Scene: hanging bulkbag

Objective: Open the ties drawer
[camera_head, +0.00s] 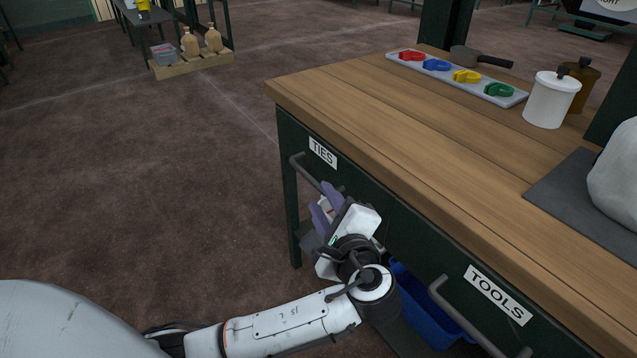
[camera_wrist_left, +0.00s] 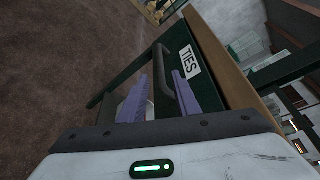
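The ties drawer (camera_head: 345,180) is in the near side of the wooden-topped bench, marked by a white TIES label (camera_head: 323,152). Its front looks flush with the bench, so it appears shut. Its dark bar handle (camera_head: 304,170) runs below the label and is partly hidden by my left gripper (camera_head: 326,204). In the left wrist view, the two purple fingers of my left gripper (camera_wrist_left: 160,76) are apart, with the handle (camera_wrist_left: 170,85) between them. I see gaps beside the bar; contact cannot be told. The label (camera_wrist_left: 190,61) is right of the fingers. My right gripper is not in view.
The tools drawer has its own handle (camera_head: 462,315) and label (camera_head: 499,294) at the right. A blue bin (camera_head: 425,310) is under the bench. On top are a tray (camera_head: 420,66) of coloured clips, a white pot (camera_head: 551,100) and a dark mat (camera_head: 570,195). The floor at left is clear.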

